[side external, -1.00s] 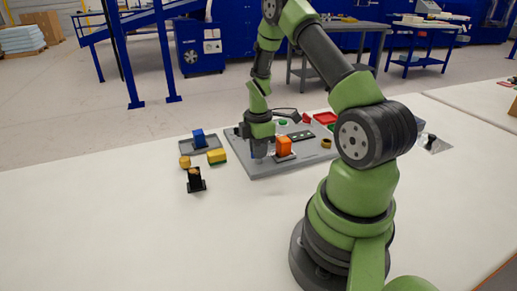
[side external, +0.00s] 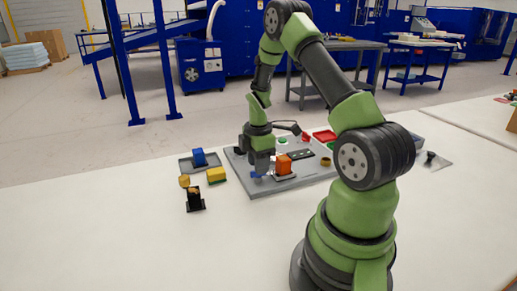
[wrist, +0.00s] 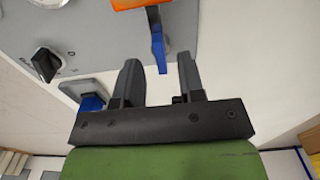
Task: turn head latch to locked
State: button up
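The latch appears to be the blue lever (wrist: 158,50) beside the orange block (wrist: 130,4) on the grey board (wrist: 95,30). In the wrist view it hangs from a dark pivot and its free end lies between my gripper's fingertips (wrist: 159,60). The fingers are apart, with a gap on each side of the lever. In the side view my gripper (side external: 260,172) is low at the board's near left part, left of the orange block (side external: 284,164). A bit of blue lever (side external: 256,176) shows at the fingertips. Any contact is too small to tell.
A black knob (wrist: 45,65) with a dial is on the board. A tray with a blue block (side external: 199,157), yellow pieces (side external: 216,175) and a black stand (side external: 195,199) are left of the board. The near table is clear.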

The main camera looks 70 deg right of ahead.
notch_tip(320, 180, up, 8)
jog(key=shift+r, duration=0.1)
dwell(0.4)
jog(key=a+r+m+t, duration=0.3)
jog(key=a+r+m, duration=0.2)
jog(key=a+r, duration=0.65)
jog(key=s+a+r+m+t+y, duration=0.1)
jog(key=s+a+r+m+t, duration=0.1)
jog(key=s+a+m, duration=0.2)
jog(key=s+a+r+m+t+y, duration=0.1)
jog(key=s+a+r+m+t, duration=0.1)
jog(key=s+a, duration=0.4)
jog(key=shift+a+r+m, duration=0.8)
jog(key=shift+a+m, duration=0.3)
